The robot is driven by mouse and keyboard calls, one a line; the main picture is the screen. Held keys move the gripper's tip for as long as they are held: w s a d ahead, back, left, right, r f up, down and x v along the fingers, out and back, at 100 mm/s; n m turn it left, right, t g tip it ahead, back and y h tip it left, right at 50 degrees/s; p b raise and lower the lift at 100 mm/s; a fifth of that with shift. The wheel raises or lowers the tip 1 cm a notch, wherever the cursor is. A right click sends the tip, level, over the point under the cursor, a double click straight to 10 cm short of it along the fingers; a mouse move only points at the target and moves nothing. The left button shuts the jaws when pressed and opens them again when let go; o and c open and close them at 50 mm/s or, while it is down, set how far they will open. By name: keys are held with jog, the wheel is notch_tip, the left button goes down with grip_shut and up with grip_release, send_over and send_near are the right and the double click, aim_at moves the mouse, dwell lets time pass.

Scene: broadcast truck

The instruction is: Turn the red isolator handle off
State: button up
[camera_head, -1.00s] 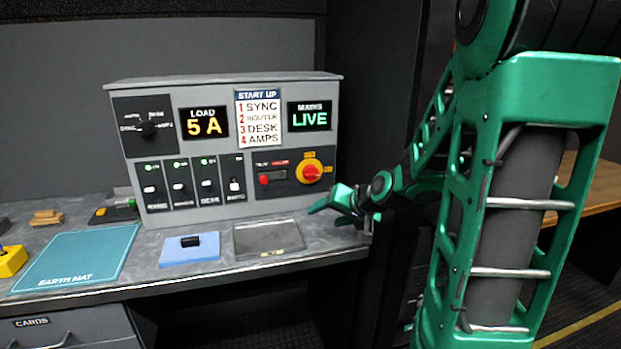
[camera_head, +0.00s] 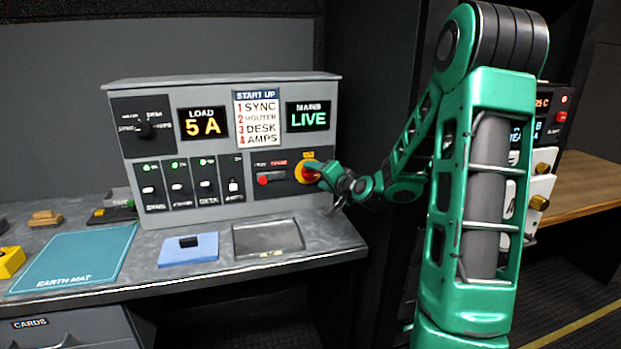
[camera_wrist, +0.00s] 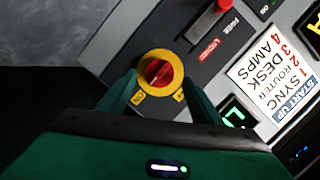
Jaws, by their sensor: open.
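The red isolator handle (camera_head: 309,176) sits on a round yellow plate at the right of the grey panel (camera_head: 265,207). My gripper (camera_head: 321,170) is at its right side and hides part of it. In the wrist view, the red handle (camera_wrist: 157,72) and its yellow ring show whole, ahead of my open gripper (camera_wrist: 163,90), with one green finger on each side. I cannot tell whether the fingers touch it. The mains display (camera_head: 308,116) reads LIVE.
Several switches and a rotary knob (camera_head: 145,129) fill the panel's left. A blue pad (camera_head: 188,250) and a grey tray (camera_head: 268,238) lie on the desk below.

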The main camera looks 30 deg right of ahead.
aim_at(310, 174)
jog(key=shift+x, duration=1.45)
